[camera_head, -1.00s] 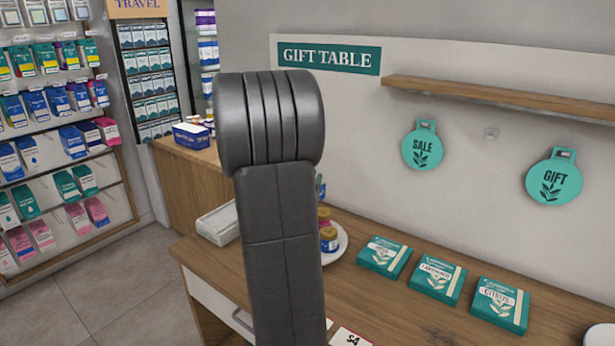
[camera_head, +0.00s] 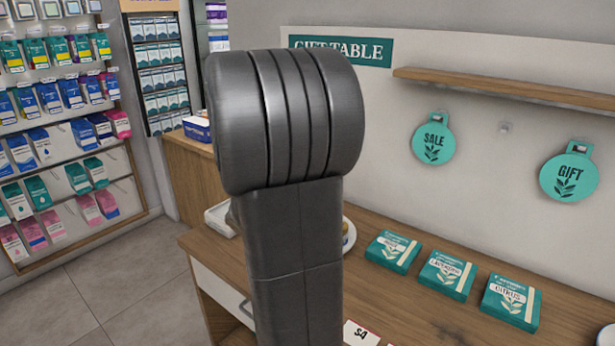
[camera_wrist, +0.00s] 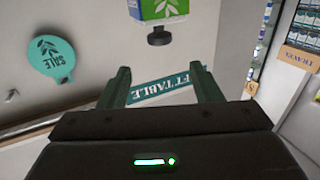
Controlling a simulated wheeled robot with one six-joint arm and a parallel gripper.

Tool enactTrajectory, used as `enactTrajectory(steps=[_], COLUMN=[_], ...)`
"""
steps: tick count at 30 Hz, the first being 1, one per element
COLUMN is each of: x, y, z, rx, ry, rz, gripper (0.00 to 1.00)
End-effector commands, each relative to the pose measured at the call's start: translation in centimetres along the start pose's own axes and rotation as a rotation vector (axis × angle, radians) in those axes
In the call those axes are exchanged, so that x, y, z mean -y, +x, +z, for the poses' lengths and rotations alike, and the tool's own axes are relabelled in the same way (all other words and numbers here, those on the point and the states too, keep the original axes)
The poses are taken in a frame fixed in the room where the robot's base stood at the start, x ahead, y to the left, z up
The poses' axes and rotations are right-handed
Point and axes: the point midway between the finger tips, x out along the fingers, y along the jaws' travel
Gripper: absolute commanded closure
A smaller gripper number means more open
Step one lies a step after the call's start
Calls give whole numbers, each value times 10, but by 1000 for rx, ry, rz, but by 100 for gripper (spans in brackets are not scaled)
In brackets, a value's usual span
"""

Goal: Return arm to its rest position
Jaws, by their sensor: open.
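My gripper (camera_wrist: 162,76) is open in the wrist view, its two dark fingers spread apart with nothing between them. Past the fingers I see the gift table sign (camera_wrist: 160,88) on the wall, tilted and inverted. In the head view my dark grey arm stands upright in the middle, and the gripper itself is not seen there. The arm covers part of the gift table (camera_head: 400,300) and the lower left of the sign (camera_head: 342,50).
Three teal boxes, left (camera_head: 392,250), middle (camera_head: 446,275) and right (camera_head: 511,302), lie on the table. A wall shelf (camera_head: 500,88) is above a sale tag (camera_head: 433,139) and a gift tag (camera_head: 568,172). Stocked shelves (camera_head: 60,120) stand left, with clear floor (camera_head: 120,285) below.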

Motion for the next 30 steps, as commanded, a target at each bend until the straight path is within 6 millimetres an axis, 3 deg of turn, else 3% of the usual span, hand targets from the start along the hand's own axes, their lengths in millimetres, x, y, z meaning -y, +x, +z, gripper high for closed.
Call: enactTrajectory(steps=[5,21,30], x=[-1,-1,0], y=[18,116,137], z=[0,0,-1], rx=[1,2,0], ry=[-1,-1,1], rz=[3,3,6], gripper=[42,42,42])
